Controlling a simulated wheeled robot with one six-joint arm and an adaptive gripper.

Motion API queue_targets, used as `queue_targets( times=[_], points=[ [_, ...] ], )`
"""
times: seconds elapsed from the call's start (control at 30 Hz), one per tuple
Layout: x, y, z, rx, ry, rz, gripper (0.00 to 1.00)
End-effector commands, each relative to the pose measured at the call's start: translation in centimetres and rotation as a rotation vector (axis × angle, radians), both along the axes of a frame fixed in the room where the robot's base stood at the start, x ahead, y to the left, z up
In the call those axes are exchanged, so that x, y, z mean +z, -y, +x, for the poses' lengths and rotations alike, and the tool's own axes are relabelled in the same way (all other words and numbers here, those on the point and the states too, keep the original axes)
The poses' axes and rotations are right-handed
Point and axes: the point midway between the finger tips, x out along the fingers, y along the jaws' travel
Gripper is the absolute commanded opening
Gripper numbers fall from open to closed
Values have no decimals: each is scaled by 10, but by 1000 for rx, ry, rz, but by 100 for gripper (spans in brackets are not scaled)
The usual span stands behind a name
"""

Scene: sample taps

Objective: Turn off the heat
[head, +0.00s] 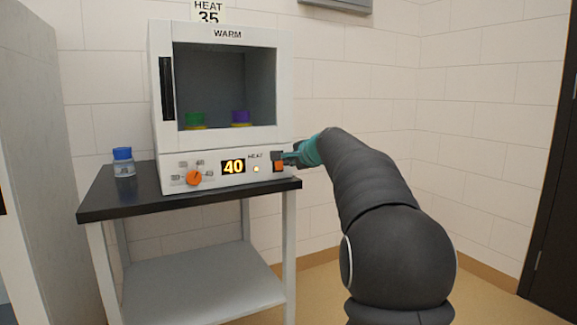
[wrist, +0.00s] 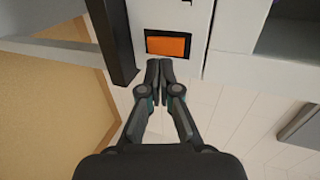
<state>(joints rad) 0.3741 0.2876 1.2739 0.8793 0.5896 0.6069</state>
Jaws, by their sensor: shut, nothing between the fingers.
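The white oven marked WARM (head: 222,36) stands on a black-topped table. Its panel has an orange dial (head: 194,177), a display (head: 233,167) reading 40, a small lit yellow lamp (head: 256,169) and an orange HEAT switch (head: 279,166) at the right end. The switch also shows in the wrist view (wrist: 168,46) as an orange rocker in a black frame. My gripper (head: 284,157) is at the switch in the head view and partly covers its top. In the wrist view my gripper (wrist: 160,66) is shut, its tips just beside the frame; contact cannot be told.
Behind the oven window are a green-topped container (head: 195,118) and a purple-topped one (head: 240,117). A blue-capped bottle (head: 123,162) stands on the table (head: 110,190) left of the oven. A sign (head: 208,12) above reads HEAT 35. The floor at right is clear.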

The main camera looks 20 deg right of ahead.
Motion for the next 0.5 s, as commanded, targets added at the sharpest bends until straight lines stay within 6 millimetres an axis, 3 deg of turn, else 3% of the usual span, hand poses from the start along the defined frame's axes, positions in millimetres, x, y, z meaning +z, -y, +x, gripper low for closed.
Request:
queue_targets(
  times=[0.2,0.5],
  points=[
    [22,11,-44,-11,3,-1,0],
    [36,14,-77,-9,1,0,0]
  ],
)
